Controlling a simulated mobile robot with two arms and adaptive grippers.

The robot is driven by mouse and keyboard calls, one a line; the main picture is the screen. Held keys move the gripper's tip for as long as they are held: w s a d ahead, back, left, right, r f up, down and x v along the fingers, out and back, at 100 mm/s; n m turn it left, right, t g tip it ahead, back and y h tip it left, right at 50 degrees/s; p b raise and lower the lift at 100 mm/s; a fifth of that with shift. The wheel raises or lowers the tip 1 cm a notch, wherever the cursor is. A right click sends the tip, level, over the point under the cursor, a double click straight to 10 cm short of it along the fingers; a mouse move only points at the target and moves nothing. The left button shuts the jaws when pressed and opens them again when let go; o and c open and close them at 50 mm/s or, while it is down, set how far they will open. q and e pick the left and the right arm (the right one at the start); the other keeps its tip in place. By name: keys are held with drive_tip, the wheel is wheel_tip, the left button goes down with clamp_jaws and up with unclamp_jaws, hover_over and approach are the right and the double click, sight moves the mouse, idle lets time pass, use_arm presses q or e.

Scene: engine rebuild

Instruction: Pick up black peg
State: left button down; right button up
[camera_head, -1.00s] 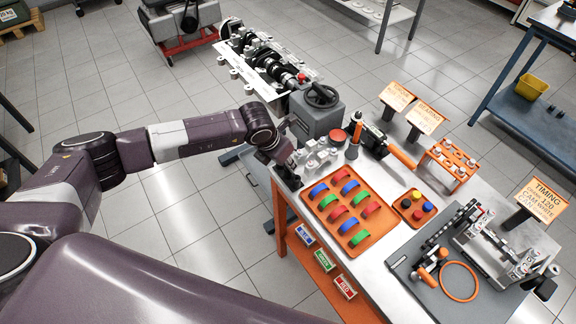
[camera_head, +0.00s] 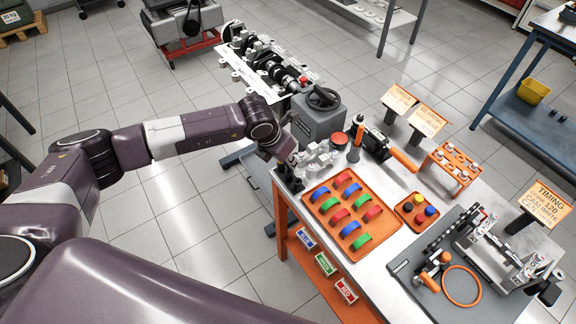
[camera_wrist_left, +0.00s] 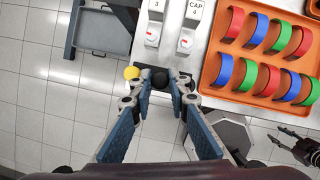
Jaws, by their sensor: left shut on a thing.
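My left gripper (camera_wrist_left: 160,82) is over the near left corner of the workbench. It is shut on the black peg (camera_wrist_left: 160,77), whose dark round top shows between the fingertips in the left wrist view. A yellow round-topped piece (camera_wrist_left: 131,73) is just left of the fingertips. In the head view my left gripper (camera_head: 290,178) is small and dark, and the peg in it cannot be made out. A dark fingered part at the right edge of the left wrist view looks like my right gripper (camera_wrist_left: 302,147); its opening is unclear.
Silver bearing caps (camera_wrist_left: 186,40) stand just beyond the gripper. An orange tray (camera_head: 352,254) of red, green and blue shells lies to the right. A small orange tray (camera_head: 401,216) holds coloured round pieces. A grey vise-like block (camera_head: 318,122) stands behind the caps.

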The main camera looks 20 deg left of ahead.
use_arm(q)
wheel_tip(320, 180, up, 18)
drive_tip(key=b, duration=0.4)
drive_tip(key=shift+f+b, duration=0.15)
drive_tip(key=shift+b, duration=0.25)
